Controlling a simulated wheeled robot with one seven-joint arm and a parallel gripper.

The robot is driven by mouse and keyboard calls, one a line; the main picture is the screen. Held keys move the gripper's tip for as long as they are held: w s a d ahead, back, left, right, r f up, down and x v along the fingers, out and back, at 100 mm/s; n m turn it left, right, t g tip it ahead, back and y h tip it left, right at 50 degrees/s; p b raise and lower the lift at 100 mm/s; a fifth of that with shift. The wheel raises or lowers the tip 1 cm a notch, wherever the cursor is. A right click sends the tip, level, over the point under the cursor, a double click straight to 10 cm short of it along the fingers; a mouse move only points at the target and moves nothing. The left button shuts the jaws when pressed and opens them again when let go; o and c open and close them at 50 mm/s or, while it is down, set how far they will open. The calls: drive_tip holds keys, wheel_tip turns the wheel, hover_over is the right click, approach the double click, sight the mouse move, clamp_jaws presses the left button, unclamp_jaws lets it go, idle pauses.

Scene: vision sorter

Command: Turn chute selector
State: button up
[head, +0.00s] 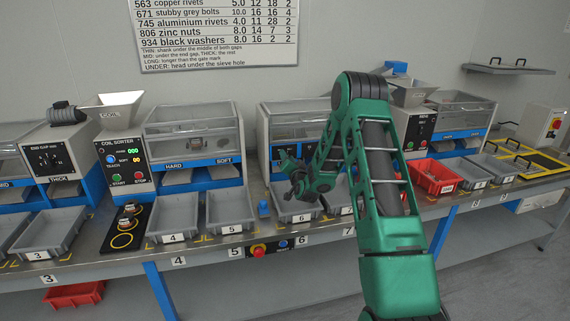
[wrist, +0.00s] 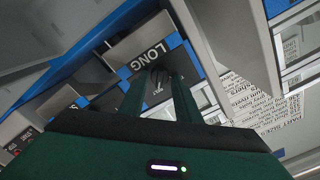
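My gripper (head: 286,160) is in front of the middle sorting machine (head: 290,117), to the right of the coil sorter (head: 122,160). In the wrist view, its two dark green fingers (wrist: 158,92) stand apart, pointing at a grey plate marked LONG (wrist: 150,53). A small dark shape shows between the fingertips; I cannot tell whether it is part of the chute selector or whether the fingers touch it. No selector can be made out clearly in the head view, where my arm covers part of the middle machine.
Numbered grey trays line the bench front, including tray 4 (head: 172,220) and tray 5 (head: 229,212). A small blue block (head: 263,208) stands right of tray 5. A red bin (head: 432,177) is at the right. A red stop button (head: 258,250) sits on the front edge.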

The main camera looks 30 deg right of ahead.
drive_tip(key=v, duration=0.9)
drive_tip(key=shift+s+a, duration=0.35)
drive_tip(key=shift+a, duration=0.05)
drive_tip(key=shift+r, duration=0.15)
idle(0.4)
